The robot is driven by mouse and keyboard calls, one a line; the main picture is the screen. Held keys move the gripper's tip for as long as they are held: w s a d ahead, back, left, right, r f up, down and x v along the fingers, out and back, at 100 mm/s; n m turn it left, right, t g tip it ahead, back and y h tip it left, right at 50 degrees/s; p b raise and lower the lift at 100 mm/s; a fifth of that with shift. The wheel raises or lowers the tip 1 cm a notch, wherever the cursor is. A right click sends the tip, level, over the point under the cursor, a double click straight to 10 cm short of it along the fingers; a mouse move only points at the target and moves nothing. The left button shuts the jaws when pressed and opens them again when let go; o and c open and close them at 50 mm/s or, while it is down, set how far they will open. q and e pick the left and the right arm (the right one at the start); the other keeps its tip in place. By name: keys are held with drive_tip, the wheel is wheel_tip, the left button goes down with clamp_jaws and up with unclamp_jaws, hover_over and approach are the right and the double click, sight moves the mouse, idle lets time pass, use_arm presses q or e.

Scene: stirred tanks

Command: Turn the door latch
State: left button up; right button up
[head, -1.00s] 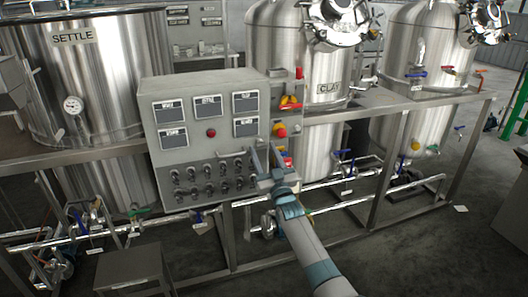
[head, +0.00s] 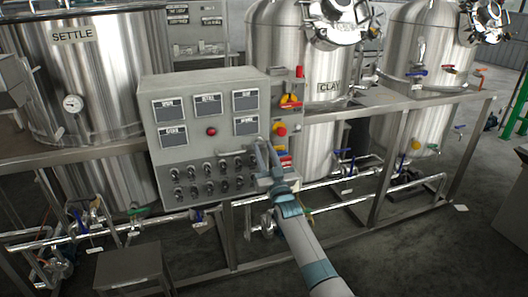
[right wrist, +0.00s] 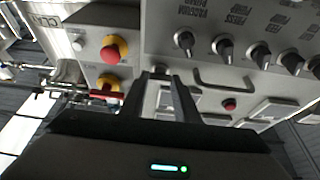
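The grey control cabinet (head: 211,98) stands in the middle of the head view, with its front facing me. My right gripper (head: 264,147) is up at the lower right of this front, beside the red and yellow switches. The right wrist view shows the front upside down, with my two dark fingers (right wrist: 168,78) apart and a gap between them. A grey bar handle (right wrist: 225,82) is beside the fingers. My left gripper is out of view.
A red and yellow button (right wrist: 115,48) and a red and yellow rotary switch (right wrist: 108,85) are close to the fingers. Several black knobs (right wrist: 223,46) line the panel. The SETTLE tank (head: 100,75) and CLAY tank (head: 318,110) stand behind. Frame pipes run below.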

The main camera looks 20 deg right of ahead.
drive_tip(key=o, duration=0.4)
drive_tip(key=shift+o, duration=0.2)
drive_tip(key=shift+s+f, duration=0.1)
